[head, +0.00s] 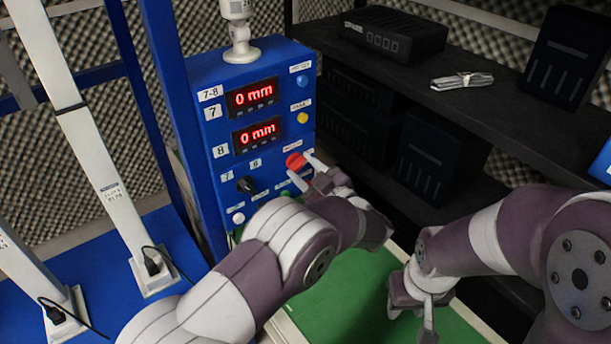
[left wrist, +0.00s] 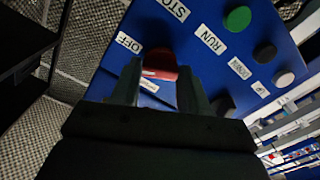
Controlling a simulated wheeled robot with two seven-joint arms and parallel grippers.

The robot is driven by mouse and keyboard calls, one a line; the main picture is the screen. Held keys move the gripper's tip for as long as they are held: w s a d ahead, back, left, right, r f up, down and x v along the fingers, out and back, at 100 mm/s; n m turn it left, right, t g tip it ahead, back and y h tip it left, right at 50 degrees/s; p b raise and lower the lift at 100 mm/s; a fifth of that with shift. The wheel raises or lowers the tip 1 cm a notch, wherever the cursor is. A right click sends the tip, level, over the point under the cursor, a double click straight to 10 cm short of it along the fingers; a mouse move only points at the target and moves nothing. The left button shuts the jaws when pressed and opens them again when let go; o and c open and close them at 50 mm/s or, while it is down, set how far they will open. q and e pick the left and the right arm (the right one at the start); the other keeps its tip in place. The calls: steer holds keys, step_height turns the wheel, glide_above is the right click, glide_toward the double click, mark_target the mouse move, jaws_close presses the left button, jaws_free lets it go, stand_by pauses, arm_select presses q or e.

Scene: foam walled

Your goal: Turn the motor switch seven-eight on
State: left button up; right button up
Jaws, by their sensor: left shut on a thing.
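The blue control panel (head: 225,130) carries a red switch knob (head: 295,160) on its right side, below the displays. In the left wrist view the red knob (left wrist: 160,64) sits between my fingertips, beside a label reading OFF. My left gripper (head: 308,168) is at the panel face in the head view and is shut on this knob; the left wrist view also shows its fingers (left wrist: 162,85). My fingers hide part of the knob and nearby labels. My right gripper (head: 422,302) hangs over the green surface, away from the panel; its finger gap is unclear.
Two red displays (head: 252,95) read 0 mm. A black selector knob (head: 246,185) is left of my left gripper. A green button (left wrist: 237,18) and dark buttons lie near the held knob. A dark shelf (head: 470,90) with boxes stands right. The green surface (head: 350,290) looks clear.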

arm_select(q)
steer(key=n+b, duration=0.2)
steer(key=n, duration=0.1)
steer(key=n+b, duration=0.1)
steer(key=shift+f+n+b, duration=0.25)
steer(key=shift+n+b, duration=0.05)
steer(key=shift+n, duration=0.1)
steer(key=n+b, duration=0.5)
steer(key=b, duration=0.1)
steer(key=shift+n, duration=0.4)
steer(key=shift+r+n+b, duration=0.2)
steer(key=shift+n+b, duration=0.9)
steer(key=shift+b, duration=0.2)
steer(key=o, duration=1.1)
steer(key=shift+c, duration=0.2)
